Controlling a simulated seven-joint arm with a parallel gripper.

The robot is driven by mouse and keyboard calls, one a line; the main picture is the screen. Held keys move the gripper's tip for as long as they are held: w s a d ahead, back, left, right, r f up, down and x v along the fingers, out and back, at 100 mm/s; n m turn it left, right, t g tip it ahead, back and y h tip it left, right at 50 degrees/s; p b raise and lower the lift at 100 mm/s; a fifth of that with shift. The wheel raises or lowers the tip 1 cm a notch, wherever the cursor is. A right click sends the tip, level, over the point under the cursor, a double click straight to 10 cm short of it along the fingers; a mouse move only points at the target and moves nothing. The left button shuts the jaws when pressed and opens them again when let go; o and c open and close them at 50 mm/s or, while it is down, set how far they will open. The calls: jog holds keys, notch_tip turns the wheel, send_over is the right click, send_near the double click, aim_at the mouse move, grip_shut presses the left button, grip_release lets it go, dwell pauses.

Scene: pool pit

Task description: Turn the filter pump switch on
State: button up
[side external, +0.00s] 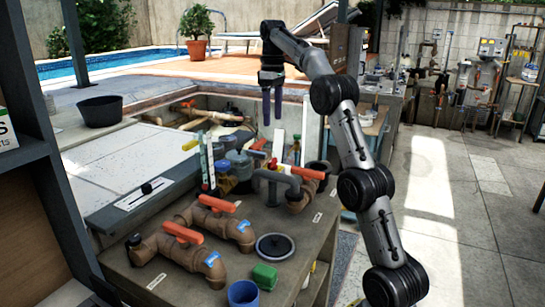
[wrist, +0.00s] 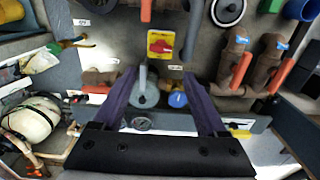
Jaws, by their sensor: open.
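My gripper (side external: 272,120) is open, pointing down above the back of the workbench (side external: 318,235), clear of everything on it. In the wrist view its two dark fingers (wrist: 161,73) stand apart with nothing held. Between and beyond them show a grey fitting with an upright handle (wrist: 145,88), a blue cap (wrist: 178,100) and a red rotary handle on a yellow plate (wrist: 160,43). A black knob (side external: 147,188) sits on a white plate on the grey panel at the bench's left in the side view. I cannot tell which of these is the filter pump switch.
An open pit with pipes (side external: 190,112) lies behind.

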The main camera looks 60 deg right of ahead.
aim_at(272, 160)
notch_tip(272, 160, down, 14)
jog(key=shift+r, duration=0.25)
dwell(0.3)
jog(key=c, duration=1.1)
